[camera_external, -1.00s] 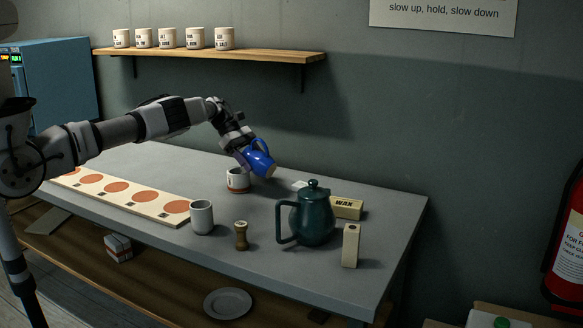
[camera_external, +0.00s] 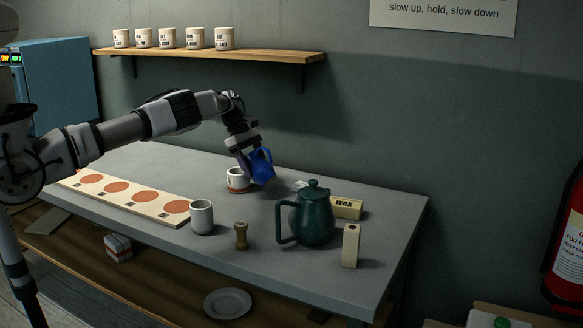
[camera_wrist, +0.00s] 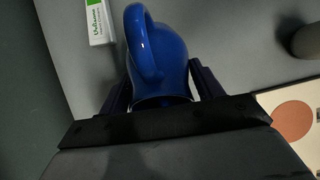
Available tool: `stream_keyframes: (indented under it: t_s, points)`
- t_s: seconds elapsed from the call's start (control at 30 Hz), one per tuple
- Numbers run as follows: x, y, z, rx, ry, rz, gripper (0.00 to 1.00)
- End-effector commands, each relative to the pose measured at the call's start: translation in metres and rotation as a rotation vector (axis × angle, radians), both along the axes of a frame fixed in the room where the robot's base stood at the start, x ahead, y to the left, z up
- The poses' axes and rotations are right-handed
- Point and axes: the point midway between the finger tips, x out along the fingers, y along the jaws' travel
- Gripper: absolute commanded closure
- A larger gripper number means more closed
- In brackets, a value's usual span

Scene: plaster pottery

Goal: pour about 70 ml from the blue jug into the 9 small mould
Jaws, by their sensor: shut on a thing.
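The blue jug (camera_external: 262,167) is held by my gripper (camera_external: 247,160) just above the table. In the wrist view the jug (camera_wrist: 160,62) sits between the two fingers (camera_wrist: 160,88), its handle upward in the picture and its rim toward the palm. My gripper is shut on it. A white mould with an orange band (camera_external: 237,182) stands on the table just left of the jug and partly behind the fingers. Its number is too small to read. No stream of liquid shows, and the jug's contents are hidden.
A dark teal pot (camera_external: 314,218), a WAX block (camera_external: 347,208), a cream block (camera_external: 350,246), a grey cup (camera_external: 202,217) and a brown stamp (camera_external: 241,236) stand nearby. A board with orange discs (camera_external: 130,194) lies left. A small white box (camera_wrist: 97,22) shows in the wrist view.

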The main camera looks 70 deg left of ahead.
Motion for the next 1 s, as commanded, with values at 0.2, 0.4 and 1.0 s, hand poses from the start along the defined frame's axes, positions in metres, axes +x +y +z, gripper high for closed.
stream_keyframes:
  t_s: [0.2,0.4,1.0]
  points:
    - [0.0019,-0.0028,0.0004,0.095,0.084,-0.005,0.69]
    - [0.0044,-0.0048,0.0002,0.168,0.144,-0.004,0.69]
    - [0.0052,-0.005,0.0001,0.193,0.163,-0.001,0.69]
